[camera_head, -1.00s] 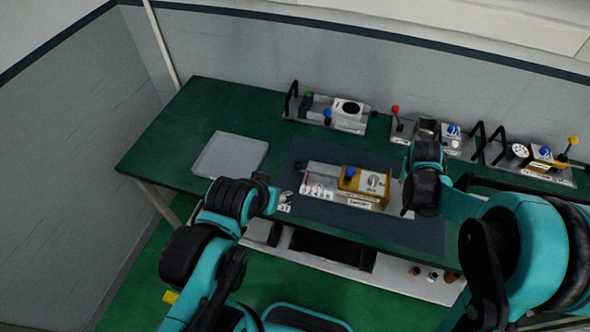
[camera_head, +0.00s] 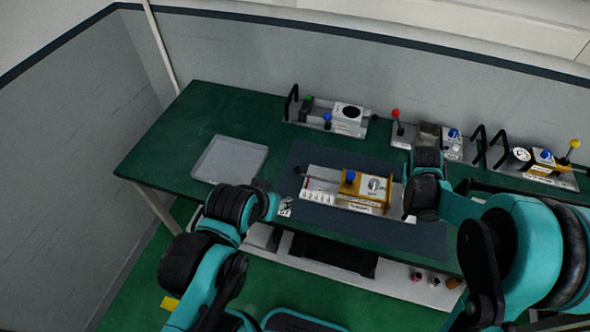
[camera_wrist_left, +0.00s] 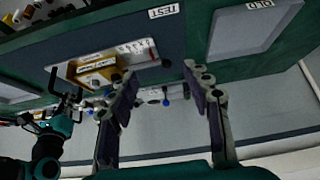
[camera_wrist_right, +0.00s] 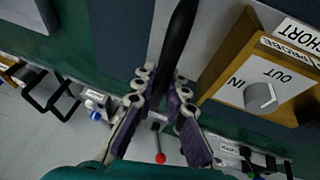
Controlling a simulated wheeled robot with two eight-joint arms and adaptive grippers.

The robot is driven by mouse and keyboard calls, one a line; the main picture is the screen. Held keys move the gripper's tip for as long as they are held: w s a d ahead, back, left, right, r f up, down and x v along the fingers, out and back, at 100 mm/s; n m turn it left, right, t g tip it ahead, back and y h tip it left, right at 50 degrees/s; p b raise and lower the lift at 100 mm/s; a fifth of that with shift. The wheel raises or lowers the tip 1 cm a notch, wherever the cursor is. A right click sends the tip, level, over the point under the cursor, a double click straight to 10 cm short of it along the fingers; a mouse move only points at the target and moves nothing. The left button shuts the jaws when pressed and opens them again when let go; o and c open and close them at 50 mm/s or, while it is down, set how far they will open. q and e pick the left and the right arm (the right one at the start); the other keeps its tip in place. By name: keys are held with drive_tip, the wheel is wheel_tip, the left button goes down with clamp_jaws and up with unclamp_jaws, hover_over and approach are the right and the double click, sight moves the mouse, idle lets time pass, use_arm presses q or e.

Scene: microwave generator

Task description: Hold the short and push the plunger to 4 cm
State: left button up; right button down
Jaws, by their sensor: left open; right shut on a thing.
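The test fixture, a pale tray (camera_head: 322,200) with a yellow block (camera_head: 352,191) on it, sits on the dark mat. The block carries a blue knob (camera_head: 351,177) and a grey dial (camera_wrist_right: 260,97) marked IN and OUT, beside a SHORT label. The plunger's dark end knob (camera_wrist_left: 166,63) shows in the left wrist view. My left gripper (camera_wrist_left: 160,85) is open and empty, apart from the fixture's left end. My right gripper (camera_wrist_right: 165,95) is shut on a black handle (camera_wrist_right: 178,35) at the fixture's right end.
An empty grey tray (camera_head: 230,159) lies on the green table to the left. Several other fixtures with handles and knobs stand along the back, including one with a red knob (camera_head: 395,114). A TEST label (camera_head: 286,207) lies near my left gripper.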

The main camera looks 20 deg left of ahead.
idle(0.8)
use_arm(q)
drive_tip(key=shift+w, duration=0.1)
drive_tip(key=c, duration=1)
drive_tip(key=shift+w+n, duration=0.3)
drive_tip(key=shift+n, duration=0.3)
clamp_jaws()
drive_tip(key=w+a+f+n+h, duration=0.55)
drive_tip(key=w+n, duration=0.25)
drive_tip(key=n, duration=0.2)
drive_tip(key=w+a+f+n+h, duration=0.4)
drive_tip(key=w+a+n+h, duration=0.15)
drive_tip(key=w+n, duration=0.35)
drive_tip(key=shift+n+g+y, duration=0.3)
drive_tip(key=shift+n+y, duration=0.2)
drive_tip(key=shift+n, duration=0.1)
drive_tip(key=w+d+f, duration=0.1)
drive_tip(key=d+f, duration=0.1)
drive_tip(key=w+d+f, duration=0.1)
drive_tip(key=d+f, duration=0.1)
drive_tip(key=w+d+f, duration=0.1)
drive_tip(key=d+f, duration=0.1)
drive_tip(key=shift+w+f, duration=0.1)
drive_tip(key=shift+f, duration=0.25)
